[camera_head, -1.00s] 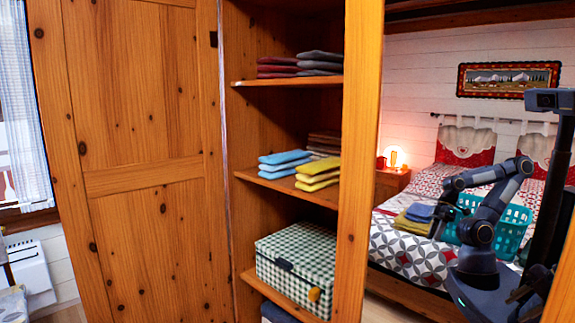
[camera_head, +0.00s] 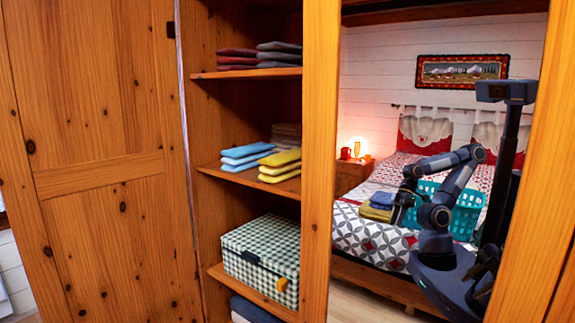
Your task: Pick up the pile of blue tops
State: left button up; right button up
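A pile of folded blue tops (camera_head: 247,156) lies on the wardrobe's middle shelf, left of a folded yellow pile (camera_head: 280,165). In the mirrored door at the right, a dark arm and head, which look like my own reflection, show in front of a bed. The reflected gripper (camera_head: 402,208), seemingly my left one, hangs beside a small stack of folded yellow and blue cloth (camera_head: 379,206) on the bed. It is too small to tell whether it is open or whether it touches the stack. Neither gripper shows directly, and none is at the blue tops on the shelf.
The upper shelf (camera_head: 245,73) holds dark red and grey folded piles. A checked box (camera_head: 262,258) stands on the shelf below the blue tops. A wooden door (camera_head: 95,170) fills the left. The mirror's wooden frame (camera_head: 320,160) borders the shelves at the right.

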aim_at(238, 159)
jog(key=i+j+u, duration=0.65)
jog(key=i, duration=0.2)
